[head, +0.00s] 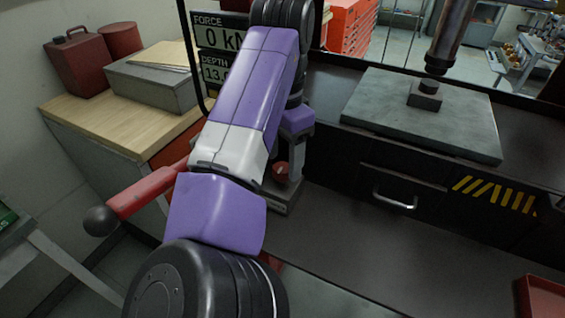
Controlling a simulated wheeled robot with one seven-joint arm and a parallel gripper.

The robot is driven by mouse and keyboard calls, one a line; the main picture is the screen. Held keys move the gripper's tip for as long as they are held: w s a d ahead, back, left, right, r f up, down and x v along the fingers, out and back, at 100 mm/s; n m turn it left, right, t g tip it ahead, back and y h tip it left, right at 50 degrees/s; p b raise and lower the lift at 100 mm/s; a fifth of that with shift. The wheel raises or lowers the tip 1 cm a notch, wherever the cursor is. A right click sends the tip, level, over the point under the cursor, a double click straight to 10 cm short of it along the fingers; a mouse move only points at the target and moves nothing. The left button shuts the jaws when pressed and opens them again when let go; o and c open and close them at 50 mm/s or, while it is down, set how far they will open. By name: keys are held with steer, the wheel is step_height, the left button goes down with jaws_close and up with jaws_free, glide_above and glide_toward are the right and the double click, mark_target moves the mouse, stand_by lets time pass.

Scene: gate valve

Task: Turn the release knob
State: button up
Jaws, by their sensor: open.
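The release knob is most likely the small red knob (280,172) with a pale mark on top, on a grey base behind my arm in the head view. My purple and white arm crosses the middle of the picture and covers much of the area around it. My gripper (291,155) is partly hidden behind the arm, right above and beside the knob. Its jaws are open, and a grey finger shows just right of the knob. Whether it touches the knob I cannot tell.
A red lever (146,192) with a black ball end sticks out left of my arm. A display (222,50) reads force 0 kN, its depth figure partly covered. A press plate (420,115) stands at right. The dark shelf (400,245) in front is mostly clear, with a red tray (541,297) at its right.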

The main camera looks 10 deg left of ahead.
steer(key=shift+f, duration=0.95)
steer(key=shift+c, duration=0.2)
jaws_close()
